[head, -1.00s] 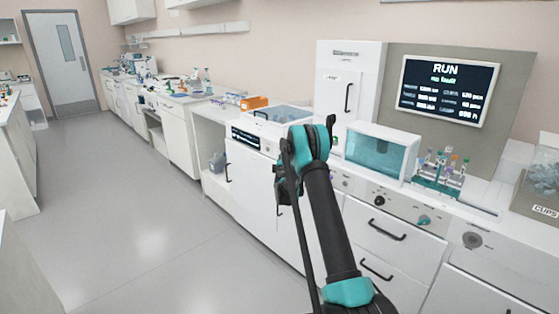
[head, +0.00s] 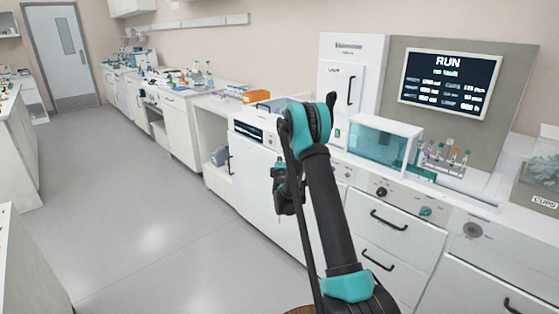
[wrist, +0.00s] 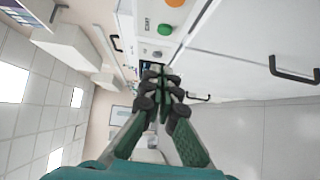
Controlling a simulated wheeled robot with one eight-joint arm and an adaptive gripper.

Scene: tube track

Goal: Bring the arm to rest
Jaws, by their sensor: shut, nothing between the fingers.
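My arm rises from the bottom of the head view and bends at a black and teal joint, in front of the white cabinets.
The bench carries a teal-windowed box (head: 383,145), a rack of tubes (head: 443,160) and a bin marked CUPS (head: 540,180). A screen (head: 449,82) reads RUN. Drawers with black handles (head: 388,220) face the aisle. Open grey floor (head: 150,220) lies to the left.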

